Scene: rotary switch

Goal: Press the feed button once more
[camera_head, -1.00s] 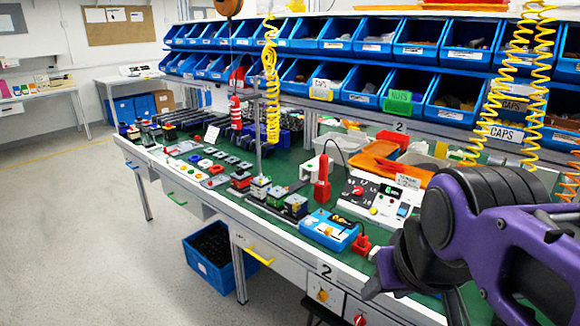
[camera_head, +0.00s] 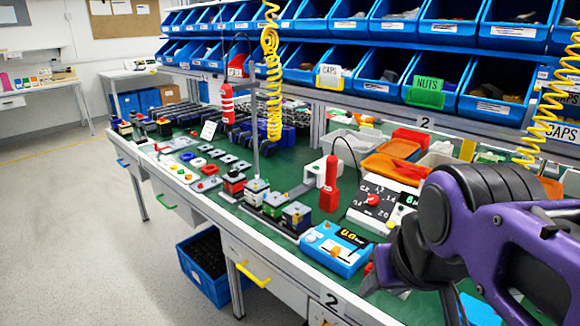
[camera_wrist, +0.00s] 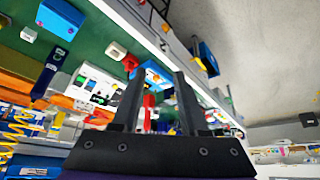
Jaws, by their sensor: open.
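A white control panel (camera_head: 378,205) with a red rotary knob (camera_head: 372,199), a dial scale and a small green display stands on the green bench. My arm hides its lower right part. I cannot tell which control is the feed button. In the wrist view, a white panel with small dark and coloured parts (camera_wrist: 97,86) lies left of my fingers. My gripper (camera_wrist: 156,80) is open, its two dark fingers apart and nothing seen held. In the head view my purple arm is at the right, near the bench's front edge.
A blue box (camera_head: 335,246) with orange knobs sits at the bench's front edge. A red upright tool (camera_head: 329,185) stands behind it. Orange trays (camera_head: 392,168) lie behind the panel. Blue bins (camera_head: 385,75) line the back. A yellow coiled cable (camera_head: 273,80) hangs over the bench. Floor at left is clear.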

